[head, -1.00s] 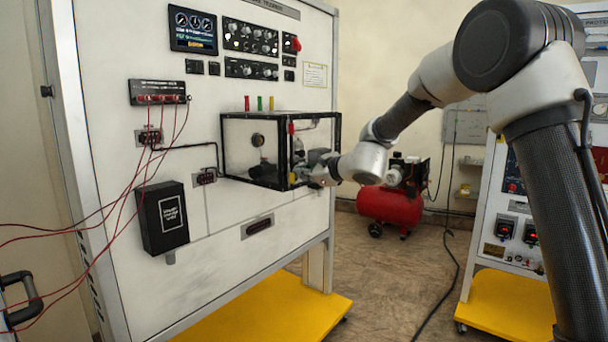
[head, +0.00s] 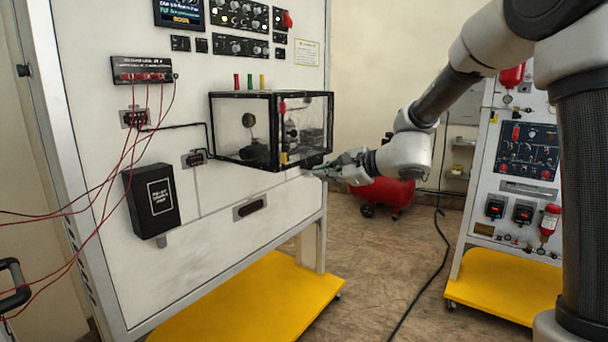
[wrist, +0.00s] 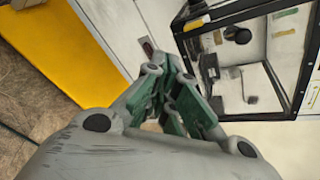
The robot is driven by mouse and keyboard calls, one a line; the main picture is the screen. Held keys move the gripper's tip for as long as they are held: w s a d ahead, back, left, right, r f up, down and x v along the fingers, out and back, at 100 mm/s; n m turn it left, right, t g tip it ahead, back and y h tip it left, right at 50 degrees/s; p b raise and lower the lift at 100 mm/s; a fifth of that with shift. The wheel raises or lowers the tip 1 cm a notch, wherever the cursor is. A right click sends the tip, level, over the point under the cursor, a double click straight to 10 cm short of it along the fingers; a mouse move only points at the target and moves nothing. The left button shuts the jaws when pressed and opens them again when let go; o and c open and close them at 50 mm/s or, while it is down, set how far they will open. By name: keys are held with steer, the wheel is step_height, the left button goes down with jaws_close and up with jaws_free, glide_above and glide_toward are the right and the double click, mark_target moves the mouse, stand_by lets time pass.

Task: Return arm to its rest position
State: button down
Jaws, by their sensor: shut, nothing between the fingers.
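My gripper (head: 322,168) is at the end of my arm, which reaches in from the right of the head view. It is just right of and below the front corner of the clear black-framed box (head: 240,162) on the white trainer panel (head: 100,200). In the wrist view, the green fingers of my gripper (wrist: 182,90) are together and hold nothing. The black-framed box (wrist: 290,106) lies to the right there, with a gap from the fingers. Dark fittings and a yellow part show inside the box.
A red compressor (head: 385,192) stands on the floor behind my arm. A second panel (head: 520,215) on a yellow base (head: 505,288) is at the right. Red wires (head: 125,150) and a black unit (head: 152,200) are on the left panel. Open floor lies between the panels.

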steer(key=s+d+f+n+g+h, duration=0.2)
steer(key=s+d+f+n+g, duration=0.3)
steer(key=s, duration=0.6)
steer(key=s+d+f+n+g+h, duration=0.1)
steer(key=s+d+n+g+h, duration=0.1)
steer(key=s+d+n, duration=0.7)
steer(key=s+d+r+n+t+h, duration=0.1)
steer(key=s+d+r+h, duration=0.1)
steer(key=s+d, duration=0.5)
steer(key=s+d+r+n+t+h, duration=0.1)
steer(key=s+d+r+h, duration=0.2)
steer(key=s+d, duration=0.4)
steer(key=shift+s+n+h, duration=0.3)
steer(key=shift+s+h, duration=0.3)
steer(key=shift+s, duration=0.2)
